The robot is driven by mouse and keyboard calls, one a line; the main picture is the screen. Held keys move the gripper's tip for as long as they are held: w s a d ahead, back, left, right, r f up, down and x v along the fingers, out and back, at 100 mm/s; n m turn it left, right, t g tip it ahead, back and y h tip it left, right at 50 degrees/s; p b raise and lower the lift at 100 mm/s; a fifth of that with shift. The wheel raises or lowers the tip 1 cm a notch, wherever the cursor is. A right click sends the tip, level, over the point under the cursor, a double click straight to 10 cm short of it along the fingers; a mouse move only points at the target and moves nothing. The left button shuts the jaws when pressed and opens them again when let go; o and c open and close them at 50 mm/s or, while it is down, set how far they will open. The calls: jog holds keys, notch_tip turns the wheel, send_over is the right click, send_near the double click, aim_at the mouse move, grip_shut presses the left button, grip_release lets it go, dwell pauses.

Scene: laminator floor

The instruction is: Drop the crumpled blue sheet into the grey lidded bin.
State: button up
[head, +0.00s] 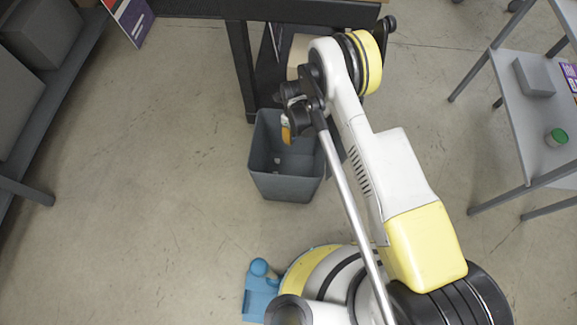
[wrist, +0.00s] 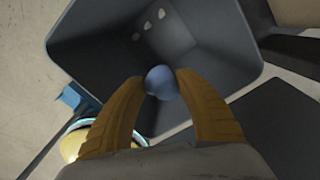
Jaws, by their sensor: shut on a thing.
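The crumpled blue sheet (wrist: 161,83) is a small round ball held between the two yellow-brown fingertips of my gripper (wrist: 161,80) in the wrist view. The grey bin (wrist: 65,42) lies open below it, and the ball appears over the bin's interior. In the head view the bin (head: 284,187) stands on the floor, with my gripper (head: 286,135) pointing down over its opening. The sheet cannot be made out in the head view. A dark flat panel (wrist: 285,125), perhaps the bin's lid, lies beside the rim.
A few pale scraps (wrist: 150,25) lie inside the bin. A dark-legged table (head: 240,60) stands just behind it. A grey shelf unit (head: 520,110) with a green-topped tub (head: 557,136) is at the right. Another shelf (head: 60,90) is at the left. The floor left of the bin is clear.

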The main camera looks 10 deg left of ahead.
jog(key=shift+f, duration=0.15)
jog(key=o, duration=0.8)
notch_tip(320, 180, up, 12)
jog(key=shift+f, duration=0.1)
dwell(0.3)
